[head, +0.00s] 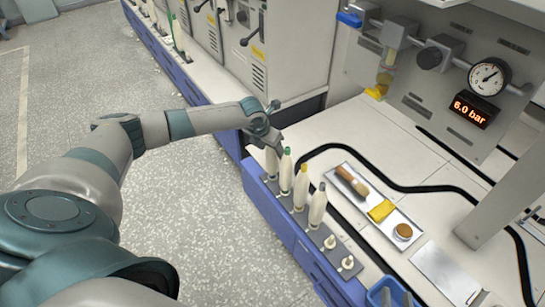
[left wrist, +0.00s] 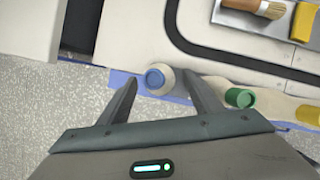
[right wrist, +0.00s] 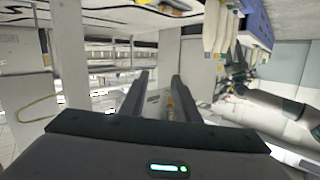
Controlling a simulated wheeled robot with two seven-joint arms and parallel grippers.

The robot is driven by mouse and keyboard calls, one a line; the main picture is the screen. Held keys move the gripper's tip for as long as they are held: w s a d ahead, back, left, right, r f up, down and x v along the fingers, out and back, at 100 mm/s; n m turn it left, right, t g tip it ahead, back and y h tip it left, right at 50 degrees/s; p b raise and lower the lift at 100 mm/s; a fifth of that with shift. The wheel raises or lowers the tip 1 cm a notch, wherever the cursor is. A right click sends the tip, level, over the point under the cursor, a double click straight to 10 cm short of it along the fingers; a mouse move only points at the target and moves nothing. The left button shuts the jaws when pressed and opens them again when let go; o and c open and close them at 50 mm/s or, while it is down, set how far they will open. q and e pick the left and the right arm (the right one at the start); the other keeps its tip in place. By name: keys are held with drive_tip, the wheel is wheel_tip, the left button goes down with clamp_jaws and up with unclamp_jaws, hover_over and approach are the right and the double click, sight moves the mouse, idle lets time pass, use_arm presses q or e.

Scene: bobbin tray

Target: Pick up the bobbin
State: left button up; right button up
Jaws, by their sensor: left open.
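Several white bobbins stand upright in a row on a grey peg strip (head: 312,232) along the counter's front edge. The farthest bobbin (head: 271,163) has its top hidden by my left gripper (head: 272,137). In the left wrist view its blue top (left wrist: 158,78) shows in the gap between the open fingers (left wrist: 160,82), not gripped. Beside it stand a green-topped bobbin (head: 286,170), a yellow-topped one (head: 301,188) and a grey-blue-topped one (head: 318,207). My right gripper (right wrist: 161,78) shows only in its own wrist view, fingers apart and empty.
Two short pegs (head: 347,263) at the near end of the strip hold no tall bobbin. A tray (head: 375,224) with a brush (head: 352,181), a yellow item (head: 381,210) and a round tin (head: 403,232) lies to the right. A black cable (head: 400,187) crosses the counter.

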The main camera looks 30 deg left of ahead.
use_arm(q)
drive_tip(key=shift+x, duration=1.4)
use_arm(e)
drive_tip(key=r, duration=0.1)
drive_tip(key=t, duration=0.1)
drive_tip(key=r, duration=0.1)
drive_tip(key=shift+w+a+r+y, duration=0.1)
drive_tip(key=shift+a+r+y, duration=0.2)
use_arm(q)
drive_tip(key=c, duration=1.2)
